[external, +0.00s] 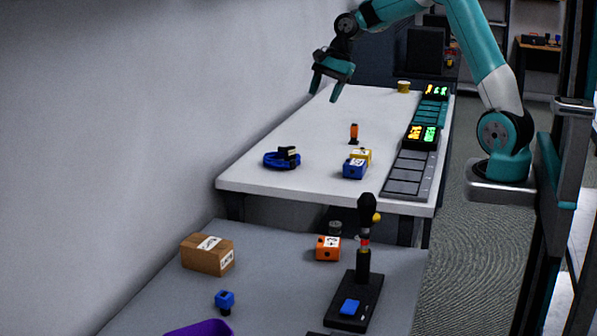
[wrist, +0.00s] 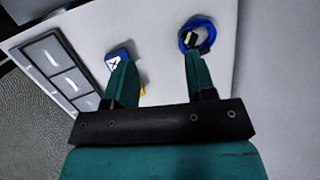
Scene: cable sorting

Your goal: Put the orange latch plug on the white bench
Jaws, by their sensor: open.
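A small upright orange piece with a black base (external: 354,132), which looks like the orange latch plug, stands on the white bench (external: 290,130) near its middle. My gripper (external: 325,93) is open and empty, raised above the far left part of the bench, apart from the plug. In the wrist view my gripper (wrist: 158,60) shows its two teal fingers spread with nothing between them over the white bench (wrist: 155,35). I cannot make out the plug in the wrist view.
A blue cable coil (external: 281,160), blue box (external: 354,169) and yellow box (external: 361,155) sit toward the bench's near side. A tray strip (external: 405,177) lines its right edge. The grey table (external: 275,285) in front holds an orange box (external: 328,248), carton (external: 207,254) and black stand (external: 355,300).

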